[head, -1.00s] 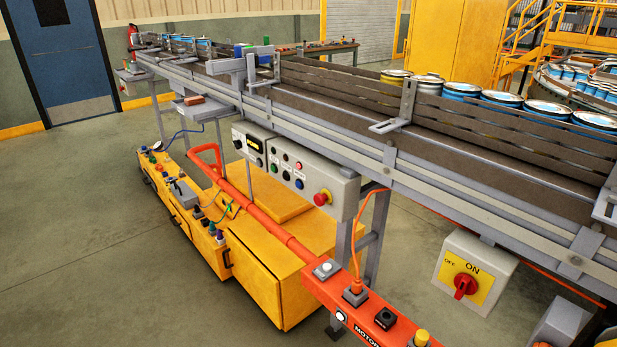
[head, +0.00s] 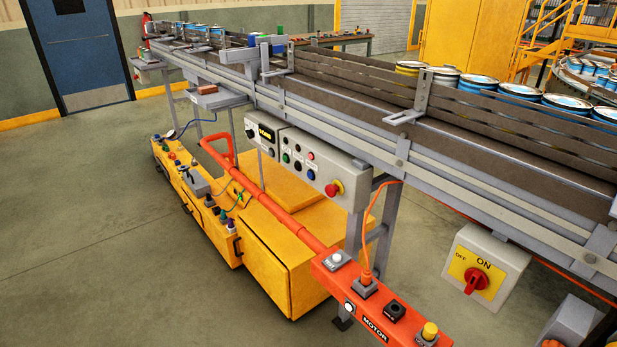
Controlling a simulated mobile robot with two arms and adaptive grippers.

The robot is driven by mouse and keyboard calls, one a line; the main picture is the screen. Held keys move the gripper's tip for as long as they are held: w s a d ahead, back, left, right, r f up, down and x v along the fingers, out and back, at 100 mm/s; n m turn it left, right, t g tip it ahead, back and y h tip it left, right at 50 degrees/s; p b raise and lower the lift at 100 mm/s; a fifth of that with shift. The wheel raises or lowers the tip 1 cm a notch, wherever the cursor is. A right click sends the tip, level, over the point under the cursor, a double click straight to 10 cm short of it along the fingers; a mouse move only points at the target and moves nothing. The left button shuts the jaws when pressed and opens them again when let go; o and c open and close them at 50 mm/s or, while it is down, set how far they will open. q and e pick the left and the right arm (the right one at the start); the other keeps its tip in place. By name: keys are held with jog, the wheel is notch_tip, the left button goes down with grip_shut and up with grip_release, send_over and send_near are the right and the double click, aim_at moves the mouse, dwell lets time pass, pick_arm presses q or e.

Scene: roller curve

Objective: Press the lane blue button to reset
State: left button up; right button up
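The lane control panel (head: 352,198) is a grey box mounted on the near side of the conveyor, right of the picture's middle. Its small blue button (head: 311,174) sits low on the front face, below a red button (head: 311,156). Nothing covers the blue button. Neither of my grippers shows in the head view.
The conveyor (head: 440,155) runs from back left to front right, carrying several cans. An orange beam (head: 290,233) with buttons and a cable lies in front of the panel, by a yellow cabinet (head: 270,270). A red rotary switch (head: 476,281) hangs right. Floor at left is clear.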

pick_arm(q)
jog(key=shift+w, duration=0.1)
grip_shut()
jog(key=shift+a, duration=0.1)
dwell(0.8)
